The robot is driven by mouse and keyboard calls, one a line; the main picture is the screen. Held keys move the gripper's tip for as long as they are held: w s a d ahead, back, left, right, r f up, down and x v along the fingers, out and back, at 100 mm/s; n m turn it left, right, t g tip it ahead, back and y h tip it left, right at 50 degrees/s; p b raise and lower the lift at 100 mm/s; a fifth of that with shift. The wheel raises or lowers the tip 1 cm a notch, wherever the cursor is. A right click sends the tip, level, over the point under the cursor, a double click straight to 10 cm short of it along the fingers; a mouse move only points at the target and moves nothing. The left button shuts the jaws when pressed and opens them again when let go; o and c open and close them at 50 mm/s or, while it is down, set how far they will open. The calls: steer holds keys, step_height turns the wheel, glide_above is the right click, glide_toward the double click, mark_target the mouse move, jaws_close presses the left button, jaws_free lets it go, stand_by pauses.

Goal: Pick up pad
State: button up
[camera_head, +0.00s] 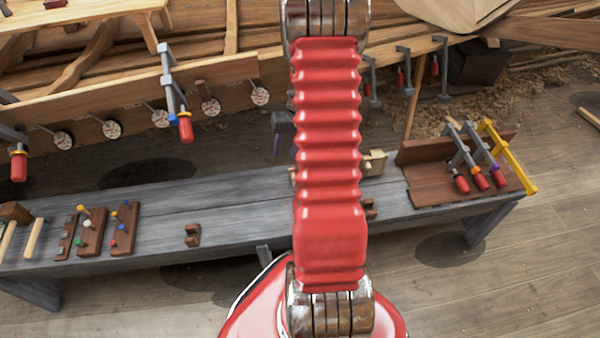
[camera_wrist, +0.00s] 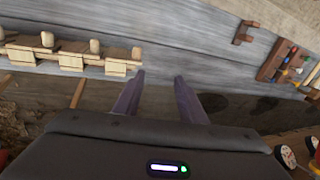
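A small dark brown notched block (camera_head: 192,235), which may be the pad, lies on the grey bench left of my arm in the head view. A similar brown block (camera_head: 370,209) is partly hidden behind my arm. One brown notched block (camera_wrist: 245,32) shows at the upper right of the wrist view; I cannot tell for certain which pad the task means. My gripper (camera_wrist: 160,76) is open and empty, apart from the block, with its fingers pointing toward the bench. In the head view my arm mostly hides the gripper.
The grey bench (camera_head: 250,190) carries brown peg boards (camera_head: 91,231) and mallets at left, and a brown rack with clamps (camera_head: 466,162) at right. A pale wooden rack (camera_wrist: 70,55) is near the gripper. The planked hull with clamps (camera_head: 180,95) stands behind.

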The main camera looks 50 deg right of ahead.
steer(key=s+d+f+m, duration=0.1)
steer(key=s+d+f, duration=0.2)
steer(key=f, duration=0.3)
steer(key=shift+d+f, duration=0.2)
steer(key=shift+f, duration=0.05)
steer(key=shift+f, duration=0.1)
steer(key=x, duration=0.8)
steer(key=shift+a+f, duration=0.15)
steer(key=shift+x, duration=2.65)
steer(key=shift+s, duration=0.15)
steer(key=shift+c, duration=0.5)
